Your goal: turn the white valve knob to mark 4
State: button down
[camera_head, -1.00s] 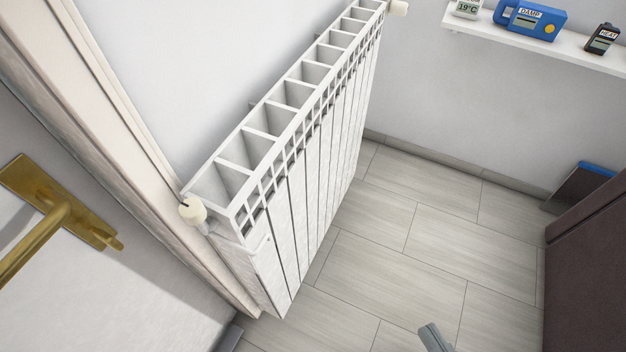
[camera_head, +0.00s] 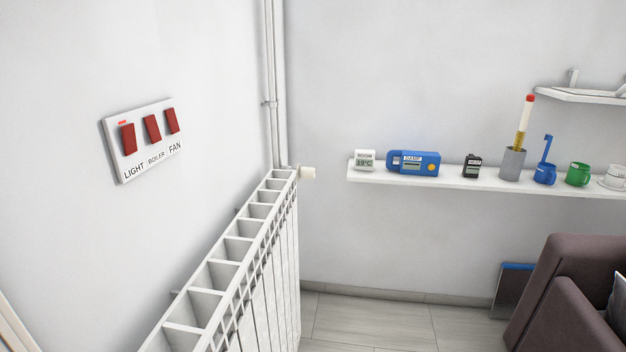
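A white valve knob (camera_head: 308,173) sits at the far top end of the white radiator (camera_head: 243,262), beside the corner where the pipe comes down. It is small from here, and no marks on it can be read. The near end of the radiator is outside the view. My gripper is not in view.
A wall shelf (camera_head: 470,184) holds a room thermometer (camera_head: 364,160), a blue damp meter (camera_head: 414,163), a black heat meter (camera_head: 472,166) and cups. A switch panel (camera_head: 143,139) hangs left. A brown sofa (camera_head: 570,295) stands at right; floor (camera_head: 365,325) shows between.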

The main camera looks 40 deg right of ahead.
aim_at(304, 173)
jog(key=z, duration=0.25)
jog(key=i+l+z, duration=0.1)
jog(key=z, duration=0.25)
jog(key=i+z, duration=0.25)
jog(key=z, duration=0.15)
jog(key=i+z, duration=0.2)
jog(key=z, duration=0.15)
jog(key=i+j+z, duration=0.2)
jog(key=i+j, duration=0.15)
jog(key=i, duration=0.3)
jog(key=i+j+z, duration=0.15)
jog(key=i+j, duration=0.35)
jog(key=i, duration=0.15)
